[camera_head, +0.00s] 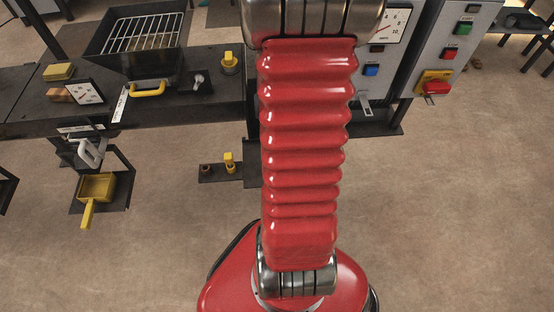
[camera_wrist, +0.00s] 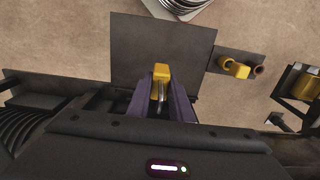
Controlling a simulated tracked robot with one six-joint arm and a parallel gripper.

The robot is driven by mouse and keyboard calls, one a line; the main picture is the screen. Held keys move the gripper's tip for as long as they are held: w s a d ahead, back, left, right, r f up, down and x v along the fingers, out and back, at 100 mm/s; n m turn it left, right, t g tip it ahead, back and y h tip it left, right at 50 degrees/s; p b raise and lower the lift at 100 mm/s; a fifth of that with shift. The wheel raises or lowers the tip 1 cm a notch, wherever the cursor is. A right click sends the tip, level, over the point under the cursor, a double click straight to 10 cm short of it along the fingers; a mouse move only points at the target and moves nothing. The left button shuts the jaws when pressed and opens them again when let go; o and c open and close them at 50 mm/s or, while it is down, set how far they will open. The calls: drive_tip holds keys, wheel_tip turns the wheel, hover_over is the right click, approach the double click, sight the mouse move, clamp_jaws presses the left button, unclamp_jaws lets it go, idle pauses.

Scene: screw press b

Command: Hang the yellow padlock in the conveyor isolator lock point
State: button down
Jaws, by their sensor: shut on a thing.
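My gripper (camera_wrist: 161,88) shows in the wrist view, its two purple fingers shut on the yellow padlock (camera_wrist: 161,72). The padlock's yellow body is at the fingertips, with a grey metal part between the fingers. It is held in front of a dark flat plate (camera_wrist: 152,42); I cannot tell whether they touch. In the head view my red arm hides the gripper and the padlock. I cannot tell which part is the conveyor isolator lock point.
A small dark shelf (camera_head: 215,176) holds a yellow piece (camera_head: 229,163) and a brown round piece (camera_head: 206,170); it shows right of the gripper in the wrist view (camera_wrist: 222,62). A yellow scoop (camera_head: 95,188) lies on a lower holder. The bench (camera_head: 170,118) carries a black hopper (camera_head: 135,50).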

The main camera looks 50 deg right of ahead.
drive_tip(key=shift+s+f, duration=0.1)
drive_tip(key=shift+f, duration=2.8)
drive_tip(key=shift+f, duration=2.1)
drive_tip(key=c, duration=1.6)
unclamp_jaws()
